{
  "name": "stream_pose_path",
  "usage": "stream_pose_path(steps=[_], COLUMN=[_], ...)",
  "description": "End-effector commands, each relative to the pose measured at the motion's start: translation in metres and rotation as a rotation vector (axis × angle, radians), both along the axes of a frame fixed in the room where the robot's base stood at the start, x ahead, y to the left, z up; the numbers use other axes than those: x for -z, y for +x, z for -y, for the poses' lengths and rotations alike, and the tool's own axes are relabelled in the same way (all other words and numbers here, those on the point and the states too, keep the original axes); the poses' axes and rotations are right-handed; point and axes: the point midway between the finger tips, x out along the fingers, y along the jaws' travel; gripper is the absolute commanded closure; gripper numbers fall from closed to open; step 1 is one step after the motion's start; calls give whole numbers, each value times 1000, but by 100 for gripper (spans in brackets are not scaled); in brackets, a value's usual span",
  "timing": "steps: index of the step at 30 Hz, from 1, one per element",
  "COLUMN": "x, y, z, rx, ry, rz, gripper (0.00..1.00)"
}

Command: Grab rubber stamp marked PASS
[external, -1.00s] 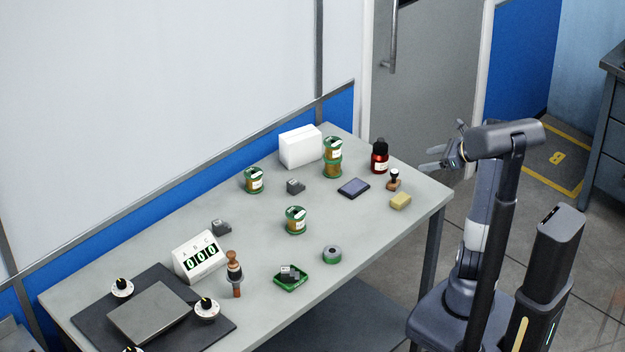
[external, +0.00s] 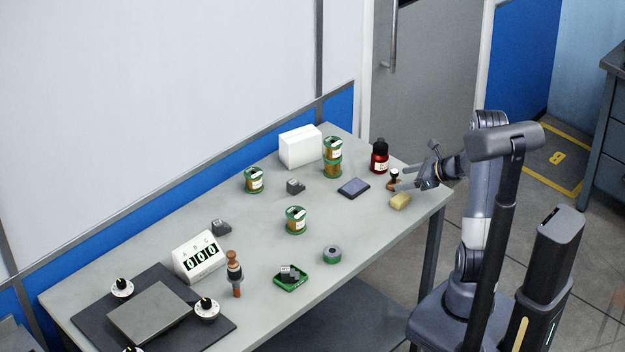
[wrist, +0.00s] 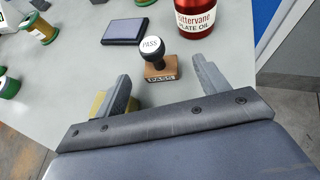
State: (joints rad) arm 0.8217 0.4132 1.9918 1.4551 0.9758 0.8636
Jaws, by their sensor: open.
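The rubber stamp marked PASS (wrist: 154,60) stands upright on the table, with a black handle, a white PASS label on top and a wooden base. In the external view the stamp (external: 395,176) is near the table's right end, partly behind my gripper (external: 402,178). In the wrist view my gripper (wrist: 160,88) is open, with one finger on each side of the stamp's line. The stamp stands just beyond the fingertips, roughly centred between them, and nothing is held.
A dark ink pad (wrist: 138,31) lies behind the stamp. A red-brown oil bottle (wrist: 194,16) stands close behind it to the right. A yellow sponge-like block (external: 400,201) sits beside the left finger. Green-rimmed spools (external: 295,220) stand farther left on the table (external: 370,235).

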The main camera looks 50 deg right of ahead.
Motion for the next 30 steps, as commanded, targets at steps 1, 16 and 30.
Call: stream_pose_path(steps=[1, 16, 30], x=[4, 14, 14], y=[6, 25, 25], z=[-4, -11, -11], rx=[-4, 1, 1], ry=[1, 0, 0], rz=[-2, 0, 0], gripper=[30, 34, 72])
